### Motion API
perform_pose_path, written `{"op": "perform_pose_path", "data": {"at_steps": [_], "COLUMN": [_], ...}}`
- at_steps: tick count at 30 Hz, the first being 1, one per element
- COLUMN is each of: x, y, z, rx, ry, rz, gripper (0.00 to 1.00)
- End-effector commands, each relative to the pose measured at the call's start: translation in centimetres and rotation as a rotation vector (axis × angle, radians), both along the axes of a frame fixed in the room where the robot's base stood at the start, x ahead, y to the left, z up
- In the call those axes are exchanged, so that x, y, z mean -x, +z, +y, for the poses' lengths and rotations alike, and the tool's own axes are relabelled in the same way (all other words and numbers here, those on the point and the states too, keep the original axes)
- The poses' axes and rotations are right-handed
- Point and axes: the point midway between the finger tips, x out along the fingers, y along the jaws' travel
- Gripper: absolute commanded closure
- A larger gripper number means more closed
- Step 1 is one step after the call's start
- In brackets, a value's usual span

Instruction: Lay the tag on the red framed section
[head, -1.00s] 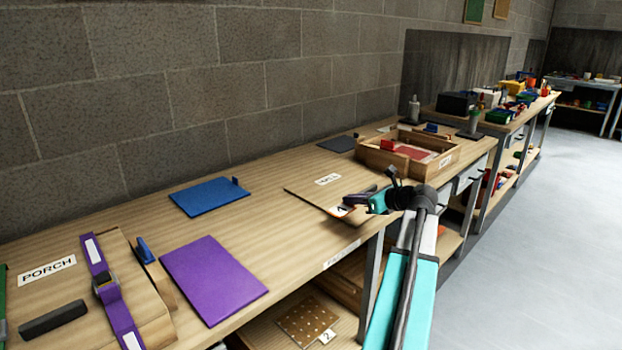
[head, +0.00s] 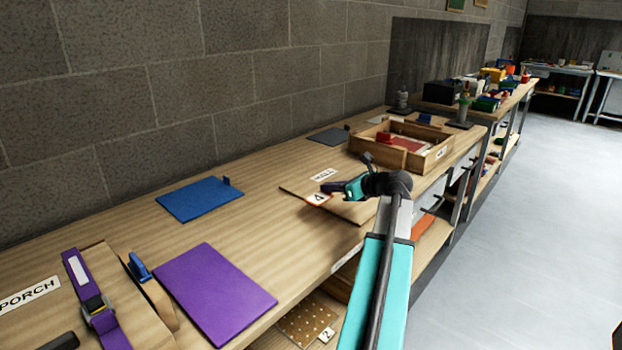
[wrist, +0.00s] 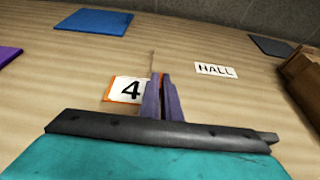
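The tag (head: 318,198) is a small white card with a black 4 and an orange edge. It also shows in the wrist view (wrist: 126,90), just left of my fingers. My gripper (head: 330,187) appears shut on the tag's edge, above the wooden HALL board; its fingers (wrist: 163,95) are close together in the wrist view. Whether the tag touches the board is unclear. A wooden-framed tray (head: 442,152) with a red panel (head: 410,144) inside stands to the right and farther back. Only the tray's side shows in the wrist view (wrist: 304,82).
A purple panel (head: 215,292), a blue panel (head: 200,200) and a grey panel (head: 328,136) lie on the bench. The HALL label (head: 323,174) is beyond my gripper. A PORCH board (head: 135,315) is at the left front. The floor on the right is clear.

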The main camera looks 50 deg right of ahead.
Motion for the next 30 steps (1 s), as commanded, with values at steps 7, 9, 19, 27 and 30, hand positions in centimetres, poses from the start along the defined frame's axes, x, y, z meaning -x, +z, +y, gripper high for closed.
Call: {"op": "perform_pose_path", "data": {"at_steps": [7, 9, 19, 27, 30], "x": [-1.3, -2.2, -7.8, -12.4, -14.0], "y": [-0.1, -0.2, -0.7, -1.1, -1.3], "z": [0.3, 0.5, 1.6, 2.4, 2.8], "rx": [0.001, 0.000, 0.000, -0.001, 0.000], "ry": [0.001, 0.002, 0.001, 0.001, 0.000], "rz": [0.000, 0.000, 0.001, 0.000, 0.001], "gripper": [1.00, 1.00, 1.00, 1.00, 1.00]}}
